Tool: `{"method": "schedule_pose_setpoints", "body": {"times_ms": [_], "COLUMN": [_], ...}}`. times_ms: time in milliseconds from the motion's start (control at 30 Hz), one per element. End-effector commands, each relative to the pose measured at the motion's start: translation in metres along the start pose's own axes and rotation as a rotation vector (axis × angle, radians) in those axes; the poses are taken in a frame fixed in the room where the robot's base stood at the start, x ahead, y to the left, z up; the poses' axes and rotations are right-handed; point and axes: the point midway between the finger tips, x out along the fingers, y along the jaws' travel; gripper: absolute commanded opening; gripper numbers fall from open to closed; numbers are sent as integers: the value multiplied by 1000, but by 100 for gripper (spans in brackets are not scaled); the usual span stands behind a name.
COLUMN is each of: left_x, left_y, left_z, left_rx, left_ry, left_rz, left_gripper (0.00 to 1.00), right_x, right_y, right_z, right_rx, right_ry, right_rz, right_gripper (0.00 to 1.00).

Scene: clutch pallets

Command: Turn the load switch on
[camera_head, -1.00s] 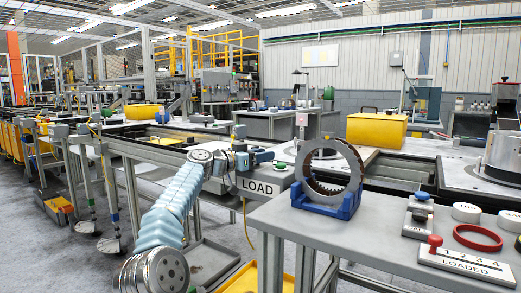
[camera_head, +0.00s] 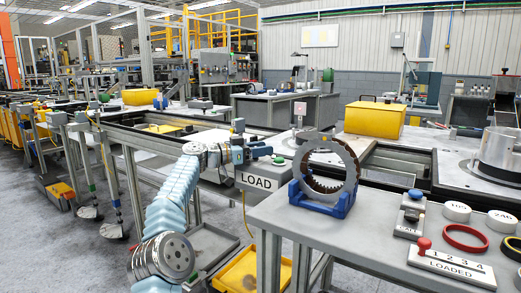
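The load switch is a grey box with a white LOAD label (camera_head: 257,181) on its front and a green button (camera_head: 279,160) on top. My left arm comes in from the lower left, and my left gripper (camera_head: 250,152) is at the box's top left side, close to the switch. Its fingers are small and overlap the box top, so I cannot tell whether they touch or how wide they are. The switch's lever is not clear behind the gripper. My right gripper is not in view.
A metal ring in a blue cradle (camera_head: 322,203) stands on the bench right of the switch. A LOADED counter board (camera_head: 450,266) with a red knob, a red ring (camera_head: 466,238) and white discs lie farther right. A yellow bin (camera_head: 375,120) stands behind.

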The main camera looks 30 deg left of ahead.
Motion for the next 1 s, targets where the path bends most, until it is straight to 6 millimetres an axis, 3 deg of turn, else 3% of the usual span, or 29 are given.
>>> {"method": "schedule_pose_setpoints", "body": {"times_ms": [33, 100, 467, 567, 733, 1000], "left_x": [0, 0, -6, -21, -62, -119], "left_y": [0, 0, 0, 0, 0, 0], "left_z": [0, 0, 2, 5, 6, 3], "left_rx": [0, 0, 1, 1, 2, 0], "left_ry": [0, -1, -2, -2, -2, -2], "left_rz": [0, 1, 1, -1, -2, -1], "left_gripper": [54, 63, 63, 63, 63, 63], "right_x": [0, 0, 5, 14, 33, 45], "right_y": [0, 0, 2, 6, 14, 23], "right_z": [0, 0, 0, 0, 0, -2], "right_rx": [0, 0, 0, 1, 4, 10], "right_ry": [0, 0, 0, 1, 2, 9], "right_rz": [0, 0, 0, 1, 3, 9], "right_gripper": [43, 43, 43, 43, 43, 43]}}
